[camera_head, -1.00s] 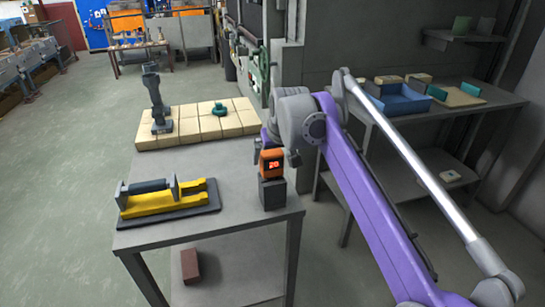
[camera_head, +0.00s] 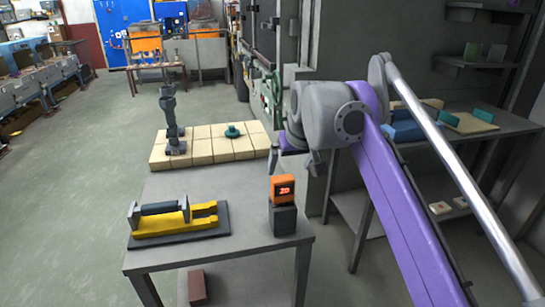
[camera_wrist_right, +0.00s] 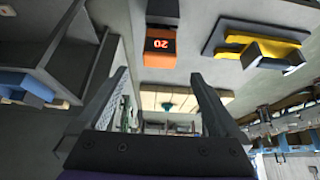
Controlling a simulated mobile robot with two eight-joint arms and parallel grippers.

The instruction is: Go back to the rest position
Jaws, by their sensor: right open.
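My right gripper (camera_head: 296,163) hangs at the end of the purple arm, by the right edge of the grey table (camera_head: 215,178). In the right wrist view its two fingers (camera_wrist_right: 157,78) are spread apart with nothing between them. In the head view it is apart from the orange device with a red display reading 20 (camera_head: 284,189), which stands on a dark block near the table's front right corner. My left gripper does not show in either view.
Tan blocks (camera_head: 225,150) at the table's back carry a dark upright tool (camera_head: 170,115) and a green knob (camera_head: 233,131). A yellow fixture (camera_head: 165,222) lies on a dark plate at front left. Shelving (camera_head: 500,126) stands at right. Open floor (camera_head: 70,190) lies left.

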